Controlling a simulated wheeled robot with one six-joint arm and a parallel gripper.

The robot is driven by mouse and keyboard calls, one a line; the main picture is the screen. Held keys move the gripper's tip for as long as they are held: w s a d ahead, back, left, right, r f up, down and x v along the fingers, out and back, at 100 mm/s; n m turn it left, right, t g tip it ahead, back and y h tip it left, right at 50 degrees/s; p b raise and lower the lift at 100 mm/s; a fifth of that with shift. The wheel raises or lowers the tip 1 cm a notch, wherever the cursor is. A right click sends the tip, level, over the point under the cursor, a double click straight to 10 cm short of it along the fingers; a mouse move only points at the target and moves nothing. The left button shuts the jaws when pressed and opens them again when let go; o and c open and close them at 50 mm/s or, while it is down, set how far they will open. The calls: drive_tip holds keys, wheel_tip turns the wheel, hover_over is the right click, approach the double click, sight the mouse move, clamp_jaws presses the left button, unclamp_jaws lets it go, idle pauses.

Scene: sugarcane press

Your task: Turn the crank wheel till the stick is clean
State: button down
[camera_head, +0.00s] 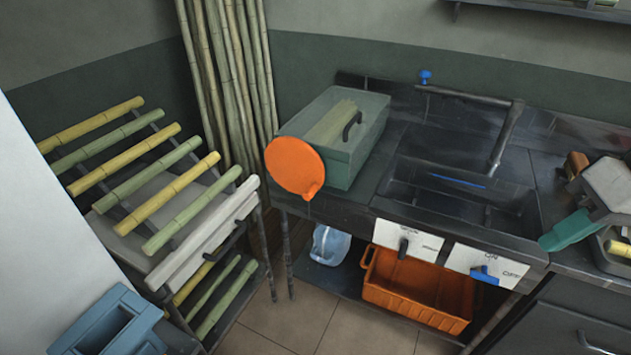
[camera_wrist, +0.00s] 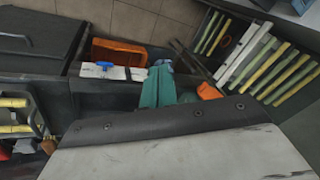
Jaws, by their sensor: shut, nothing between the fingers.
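The orange crank wheel (camera_head: 295,167), a flat disc with a small knob at its lower edge, stands at the front left of a green box-shaped press (camera_head: 362,150) on the counter. Pale green cane shows at the top of the press beside a dark handle. I cannot tell which stick is being cleaned or how clean it is. My gripper (camera_head: 549,241), with teal fingers, is shut and empty at the right, over the counter beyond the sink, well apart from the wheel. Its fingers also show in the wrist view (camera_wrist: 158,72), with an orange piece (camera_wrist: 208,91), probably the wheel, beyond them.
A rack (camera_head: 176,272) of yellow and green cane stands at the left. Tall cane (camera_head: 228,75) leans in the corner. A sink (camera_head: 455,205) with a faucet (camera_head: 500,135) lies between the press and my gripper. An orange crate (camera_head: 415,292) and a blue jug (camera_head: 330,245) sit below.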

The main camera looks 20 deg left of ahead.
drive_tip(key=w+a+f+n+y, duration=0.2)
drive_tip(key=w+a+n+y, duration=0.25)
drive_tip(key=w+a, duration=0.7)
drive_tip(key=n+y, duration=0.3)
drive_tip(key=n, duration=0.4)
hover_over(322, 183)
drive_tip(key=s+d, duration=0.2)
drive_tip(key=s, duration=0.1)
wheel_tip(322, 183, down, 19)
drive_tip(key=shift+w+a+f, duration=0.15)
drive_tip(key=shift+a+f, duration=0.05)
drive_tip(key=shift+f, duration=0.35)
drive_tip(key=shift+w+a+f, duration=0.1)
drive_tip(key=shift+a+f, duration=0.05)
drive_tip(key=shift+f, duration=0.35)
drive_tip(key=shift+a+f, duration=0.15)
drive_tip(key=shift+f, duration=0.5)
